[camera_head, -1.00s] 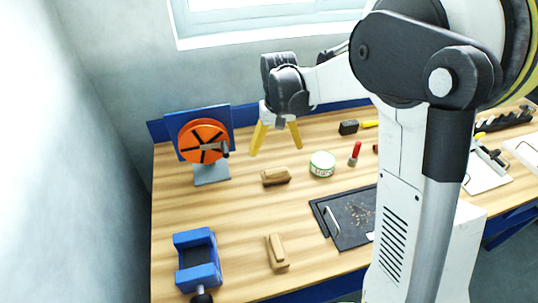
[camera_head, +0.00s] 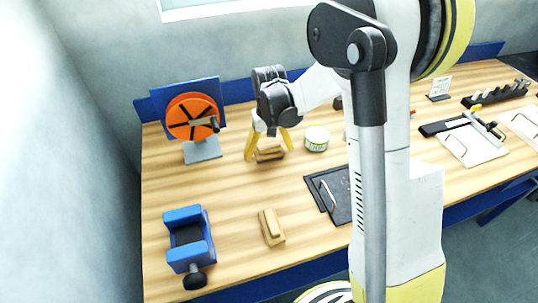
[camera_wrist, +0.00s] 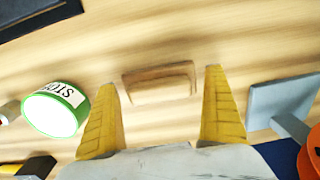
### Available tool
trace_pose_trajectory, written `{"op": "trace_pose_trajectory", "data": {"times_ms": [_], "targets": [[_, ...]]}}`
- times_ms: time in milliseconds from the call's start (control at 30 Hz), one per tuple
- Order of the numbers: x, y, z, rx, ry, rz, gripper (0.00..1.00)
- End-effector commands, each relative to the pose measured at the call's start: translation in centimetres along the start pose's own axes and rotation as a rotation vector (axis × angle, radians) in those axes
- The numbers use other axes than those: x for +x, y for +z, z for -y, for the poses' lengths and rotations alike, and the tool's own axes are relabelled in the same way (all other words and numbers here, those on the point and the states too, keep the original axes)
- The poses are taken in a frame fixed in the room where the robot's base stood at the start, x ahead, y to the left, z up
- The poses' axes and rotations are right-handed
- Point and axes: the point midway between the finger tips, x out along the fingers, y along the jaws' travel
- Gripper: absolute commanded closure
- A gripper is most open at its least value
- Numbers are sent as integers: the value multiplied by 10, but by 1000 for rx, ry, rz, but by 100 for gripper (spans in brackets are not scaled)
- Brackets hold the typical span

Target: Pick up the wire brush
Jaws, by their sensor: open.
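Two small brown wooden pieces lie on the bench, and I cannot tell for sure which is the wire brush. One brown block (camera_head: 270,155) is at the back, partly hidden by my gripper (camera_head: 269,153). In the wrist view this block (camera_wrist: 160,83) lies between and just beyond my two yellow fingertips, with a gap on each side. My gripper is open, pointing down over it, and holds nothing. The other wooden piece (camera_head: 271,227), with a raised grip on top, lies near the front edge.
A green-and-white tin (camera_head: 316,138) stands right of my gripper. An orange disc on a stand (camera_head: 193,118) is to the left, with a blue vise (camera_head: 189,240) at front left. A black tray (camera_head: 328,195) lies right of centre. Bare wood lies between them.

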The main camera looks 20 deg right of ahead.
Motion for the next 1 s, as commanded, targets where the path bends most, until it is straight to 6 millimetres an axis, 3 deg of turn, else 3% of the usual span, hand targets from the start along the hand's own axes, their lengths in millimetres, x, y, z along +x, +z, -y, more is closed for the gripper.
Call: {"op": "trace_pose_trajectory", "data": {"times_ms": [133,300,667,933,1000], "targets": [[-1,0,0,0,0,0,3],[-2,0,0,0,0,0,52],[-7,0,0,0,0,0,52],[-47,0,0,0,0,0,52],[-54,3,-15,4,0,0,52]]}}
